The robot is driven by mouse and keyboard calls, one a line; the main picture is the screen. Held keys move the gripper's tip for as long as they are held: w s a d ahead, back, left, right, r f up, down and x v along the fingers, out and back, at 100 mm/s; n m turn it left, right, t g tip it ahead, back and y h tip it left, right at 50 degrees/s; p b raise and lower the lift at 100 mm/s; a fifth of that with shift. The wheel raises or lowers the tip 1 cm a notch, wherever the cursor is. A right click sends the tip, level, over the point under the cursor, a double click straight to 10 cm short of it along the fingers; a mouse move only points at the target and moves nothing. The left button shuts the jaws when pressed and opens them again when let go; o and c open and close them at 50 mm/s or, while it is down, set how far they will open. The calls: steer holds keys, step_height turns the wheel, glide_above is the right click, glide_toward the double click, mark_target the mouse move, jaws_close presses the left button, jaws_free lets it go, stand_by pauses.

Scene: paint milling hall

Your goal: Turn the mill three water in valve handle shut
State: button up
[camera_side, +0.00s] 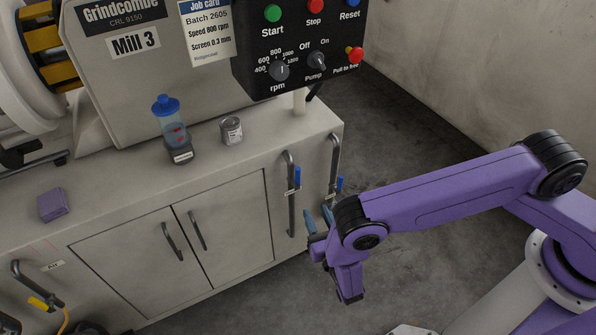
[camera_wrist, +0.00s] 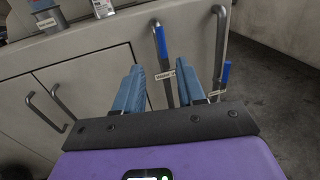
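Two valves with blue handles sit on grey pipes at the right end of the mill cabinet. The left blue handle (camera_side: 297,177) and the right blue handle (camera_side: 339,184) both stand upright, along their pipes. In the wrist view, the left handle (camera_wrist: 160,42) is ahead of and between my finger tips, and the right handle (camera_wrist: 226,73) is to their right. A small label is by each valve, too small to read surely, so I cannot tell which is water in. My gripper (camera_side: 318,217) is open and empty, with blue fingers; it also shows in the wrist view (camera_wrist: 162,75).
The cabinet (camera_side: 150,215) has two doors with bar handles. A yellow-handled valve (camera_side: 38,303) is at its lower left. On top stand a blue-capped bottle (camera_side: 170,120), a small tin (camera_side: 231,130) and a purple block (camera_side: 53,205). The control panel (camera_side: 310,45) is above. Floor at right is clear.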

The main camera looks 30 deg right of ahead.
mark_target(299, 174)
steer(key=w+d, duration=0.1)
steer(key=w, duration=0.4)
steer(key=w+d, duration=0.1)
steer(key=w, duration=0.4)
steer(key=w+d, duration=0.1)
steer(key=w, duration=0.5)
steer(key=shift+d, duration=0.1)
steer(key=shift+s, duration=0.1)
jaws_close()
